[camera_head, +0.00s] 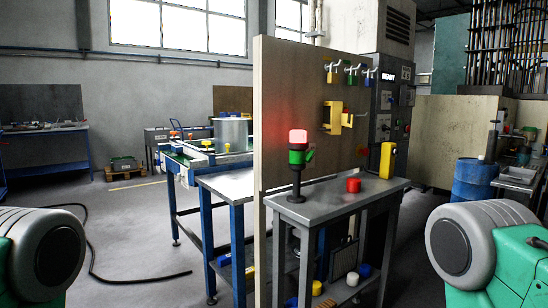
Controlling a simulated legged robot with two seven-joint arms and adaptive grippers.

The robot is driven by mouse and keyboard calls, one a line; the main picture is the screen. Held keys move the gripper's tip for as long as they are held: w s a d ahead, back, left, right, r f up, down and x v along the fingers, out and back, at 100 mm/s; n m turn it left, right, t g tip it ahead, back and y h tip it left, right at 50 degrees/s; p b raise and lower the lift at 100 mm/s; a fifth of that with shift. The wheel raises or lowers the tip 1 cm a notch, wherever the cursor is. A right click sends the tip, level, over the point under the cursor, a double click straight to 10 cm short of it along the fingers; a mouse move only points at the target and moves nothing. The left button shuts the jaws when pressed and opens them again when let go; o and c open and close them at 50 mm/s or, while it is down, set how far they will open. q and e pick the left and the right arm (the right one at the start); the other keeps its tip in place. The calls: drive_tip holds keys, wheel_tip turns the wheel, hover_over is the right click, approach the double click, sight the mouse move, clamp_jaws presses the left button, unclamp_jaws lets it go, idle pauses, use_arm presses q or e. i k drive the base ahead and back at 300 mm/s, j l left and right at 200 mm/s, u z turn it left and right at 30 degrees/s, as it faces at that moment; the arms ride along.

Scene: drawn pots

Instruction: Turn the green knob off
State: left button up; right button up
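A signal lamp (297,165) on a dark stem stands on the grey table. Its top section glows red, and below it is a green section. A small green part (310,155) shows just right of the green section; it may be the green knob, but I cannot tell whether it belongs to the lamp or to the wooden board behind. Its turned position is too small to read. Parts of my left arm (45,255) and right arm (465,250) show in the lower corners, apart from the table. Neither gripper is in view.
The grey table (335,205) holds a red button-like object (353,185) and a yellow block (387,160). A control cabinet (390,105) stands behind. A hose (130,281) lies on the left floor.

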sight(309, 155)
drive_tip(key=i+l+u, duration=0.3)
drive_tip(key=u, duration=0.15)
drive_tip(key=i+l+u, duration=0.25)
drive_tip(key=l+u, duration=0.2)
drive_tip(key=l, duration=0.1)
